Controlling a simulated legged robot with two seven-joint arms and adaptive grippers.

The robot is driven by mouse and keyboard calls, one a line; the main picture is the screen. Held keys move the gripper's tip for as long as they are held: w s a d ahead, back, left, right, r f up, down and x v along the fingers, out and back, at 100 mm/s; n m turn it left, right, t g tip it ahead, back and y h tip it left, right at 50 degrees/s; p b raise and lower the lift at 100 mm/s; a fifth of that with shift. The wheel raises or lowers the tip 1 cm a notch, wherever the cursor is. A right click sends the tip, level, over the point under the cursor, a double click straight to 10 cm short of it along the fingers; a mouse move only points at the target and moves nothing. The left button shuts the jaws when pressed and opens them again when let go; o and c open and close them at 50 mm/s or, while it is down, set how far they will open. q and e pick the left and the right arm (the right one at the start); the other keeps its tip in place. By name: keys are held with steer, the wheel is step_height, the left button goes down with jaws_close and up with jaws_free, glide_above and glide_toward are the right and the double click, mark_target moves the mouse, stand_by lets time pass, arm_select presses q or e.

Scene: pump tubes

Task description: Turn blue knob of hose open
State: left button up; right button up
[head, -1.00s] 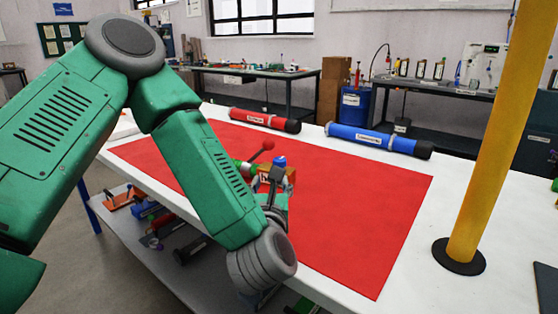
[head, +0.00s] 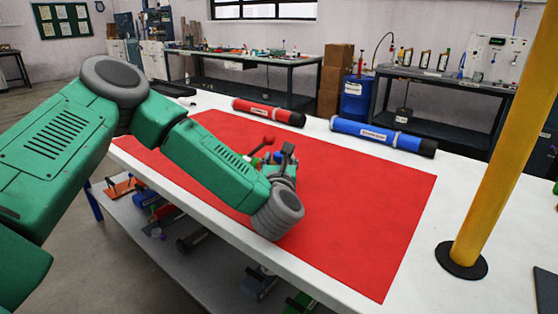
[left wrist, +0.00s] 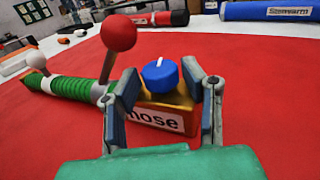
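The blue knob (left wrist: 160,75), with a white line on top, sits on a yellow-orange block (left wrist: 163,118) with a label ending in "nose" or "hose". A lever with a red ball (left wrist: 118,33) rises left of the knob, and its red ball shows in the head view (head: 269,140). My left gripper (left wrist: 160,76) is open, its two fingers on either side of the knob with visible gaps. In the head view my left gripper (head: 287,152) hides most of the block and knob. My right gripper is in no view.
The block stands on a red mat (head: 370,210) on a white table (head: 420,260). A red tube (head: 268,113) and a blue tube (head: 382,135) lie along the far side. A yellow post (head: 495,150) stands at the right. A green hose part (left wrist: 70,87) lies left of the block.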

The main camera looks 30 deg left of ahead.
arm_select(q)
steer(key=d, duration=0.1)
steer(key=d+r, duration=0.1)
steer(key=d, duration=0.1)
steer(key=shift+w+d+r, duration=0.15)
steer(key=shift+w+d, duration=0.05)
steer(key=shift+d, duration=0.1)
steer(key=shift+c, duration=0.4)
steer(key=shift+a, duration=0.3)
steer(key=c, duration=0.6)
steer(key=shift+s+a+f, duration=0.1)
steer(key=shift+a+f, duration=0.1)
steer(key=shift+a, duration=0.3)
steer(key=shift+a+f, duration=0.15)
steer(key=shift+a, duration=0.3)
jaws_close()
steer(key=shift+a+f, duration=0.15)
steer(key=shift+f, duration=0.05)
steer(key=shift+d, duration=0.7)
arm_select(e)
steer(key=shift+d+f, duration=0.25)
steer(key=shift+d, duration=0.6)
arm_select(q)
steer(key=shift+a, duration=0.15)
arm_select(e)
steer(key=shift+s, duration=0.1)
